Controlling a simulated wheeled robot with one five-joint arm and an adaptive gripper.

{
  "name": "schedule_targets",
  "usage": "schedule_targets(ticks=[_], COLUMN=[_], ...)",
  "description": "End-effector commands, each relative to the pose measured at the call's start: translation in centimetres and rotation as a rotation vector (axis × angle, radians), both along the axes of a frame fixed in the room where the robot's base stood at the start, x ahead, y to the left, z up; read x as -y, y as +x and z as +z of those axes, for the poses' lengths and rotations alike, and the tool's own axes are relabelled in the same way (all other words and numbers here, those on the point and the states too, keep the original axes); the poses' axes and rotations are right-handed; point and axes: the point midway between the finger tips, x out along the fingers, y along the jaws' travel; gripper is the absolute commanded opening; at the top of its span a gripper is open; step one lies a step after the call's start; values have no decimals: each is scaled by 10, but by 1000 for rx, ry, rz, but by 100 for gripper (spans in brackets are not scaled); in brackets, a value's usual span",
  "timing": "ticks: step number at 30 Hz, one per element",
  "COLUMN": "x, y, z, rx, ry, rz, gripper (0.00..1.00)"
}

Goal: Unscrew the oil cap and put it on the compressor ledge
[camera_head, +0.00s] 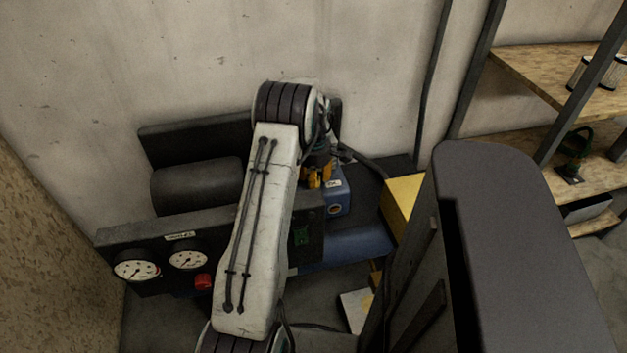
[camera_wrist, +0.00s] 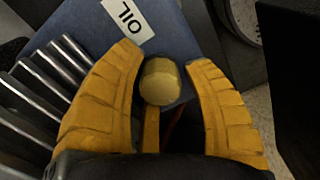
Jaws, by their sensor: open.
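My gripper (camera_wrist: 166,70) has yellow fingers, open on both sides of the cap, with a visible gap on the right. A yellow stem-like piece runs below the cap. In the head view my gripper (camera_head: 319,177) is small and partly behind my arm, close to the blue compressor block (camera_head: 338,192). The cap cannot be made out in the head view. Which surface is the compressor ledge is unclear.
A panel with two gauges (camera_head: 188,259) and a red knob (camera_head: 203,281) stands left of my arm. A dark cylinder (camera_head: 197,186) lies behind it. A yellow box (camera_head: 401,200) and wooden shelves (camera_head: 560,75) are to the right. Metal fins (camera_wrist: 45,75) lie left of the fingers.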

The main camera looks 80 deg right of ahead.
Motion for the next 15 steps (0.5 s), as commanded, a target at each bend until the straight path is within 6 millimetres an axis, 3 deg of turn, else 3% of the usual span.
schedule_targets(ticks=[15], x=[0], y=[0], z=[0], rx=[0], ry=[-1], rz=[-606], gripper=[46])
